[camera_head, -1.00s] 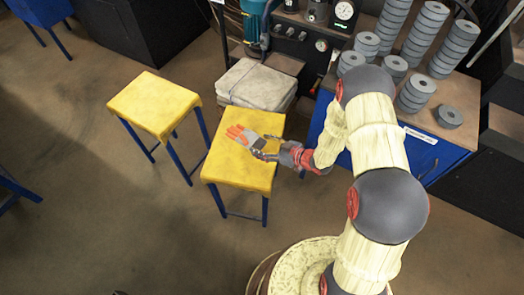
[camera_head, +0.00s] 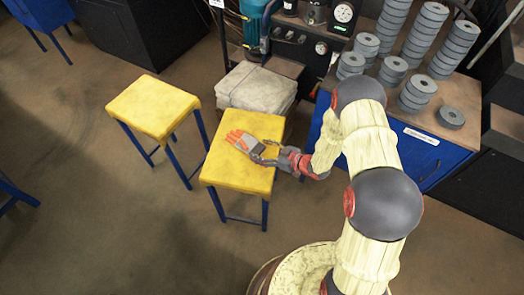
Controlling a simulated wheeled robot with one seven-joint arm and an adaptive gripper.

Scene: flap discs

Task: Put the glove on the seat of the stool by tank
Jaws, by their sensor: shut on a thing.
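An orange and grey glove (camera_head: 243,143) is over the seat of the right-hand yellow stool (camera_head: 225,174). My gripper (camera_head: 266,152) reaches in from the right and is shut on the glove's near end. The glove's orange fingers point left. I cannot tell whether the glove touches the seat or hangs slightly above it. A second yellow stool (camera_head: 152,105) with blue legs stands to the left, its seat empty. No tank can be made out for certain; a teal machine body (camera_head: 256,17) shows at the top.
A blue workbench (camera_head: 428,158) with several stacks of grey discs (camera_head: 416,93) stands at the right.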

